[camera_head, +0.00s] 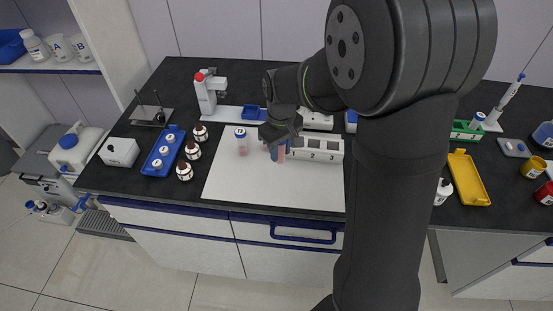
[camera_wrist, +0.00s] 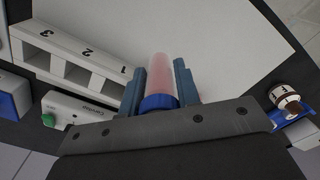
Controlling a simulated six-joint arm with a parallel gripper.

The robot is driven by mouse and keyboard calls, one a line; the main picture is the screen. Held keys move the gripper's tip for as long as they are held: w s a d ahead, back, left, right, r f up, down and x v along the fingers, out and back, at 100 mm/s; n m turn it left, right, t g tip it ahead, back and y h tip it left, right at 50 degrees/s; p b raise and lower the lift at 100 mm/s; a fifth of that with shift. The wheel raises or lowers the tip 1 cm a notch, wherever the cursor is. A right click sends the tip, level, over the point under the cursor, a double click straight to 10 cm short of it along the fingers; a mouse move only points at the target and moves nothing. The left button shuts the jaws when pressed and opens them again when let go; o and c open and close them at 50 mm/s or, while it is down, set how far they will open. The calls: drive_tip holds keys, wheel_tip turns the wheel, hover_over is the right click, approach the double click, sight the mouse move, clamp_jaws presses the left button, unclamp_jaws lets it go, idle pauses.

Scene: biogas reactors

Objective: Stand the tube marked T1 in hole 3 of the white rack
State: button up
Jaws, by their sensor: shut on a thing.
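My gripper (camera_wrist: 160,88) is shut on a tube with a blue cap (camera_wrist: 158,102) and pink contents, seen between its blue fingers in the wrist view. No marking can be read on it. In the head view my gripper (camera_head: 277,152) is over the white mat, just left of the white rack (camera_head: 318,148), and mostly hides the tube. The rack is marked 1, 2, 3 from left to right there. In the wrist view the rack (camera_wrist: 70,52) is at upper left, with 1 nearest the tube; its visible openings look empty.
The white mat (camera_head: 225,185) has free room in front. A white device with a green button (camera_wrist: 75,112) is close behind the rack. Brown bottles (camera_head: 193,150) and a blue tray (camera_head: 163,152) stand at left. A yellow tray (camera_head: 468,180) is at right.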

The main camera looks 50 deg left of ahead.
drive_tip(key=shift+s+a+f, duration=0.35)
drive_tip(key=shift+a+f, duration=0.05)
drive_tip(key=shift+a, duration=0.1)
drive_tip(key=shift+f, duration=1.95)
drive_tip(key=shift+f, duration=0.15)
drive_tip(key=o, duration=1)
wheel_tip(320, 180, up, 11)
drive_tip(key=shift+o, duration=0.4)
drive_tip(key=shift+r, duration=0.7)
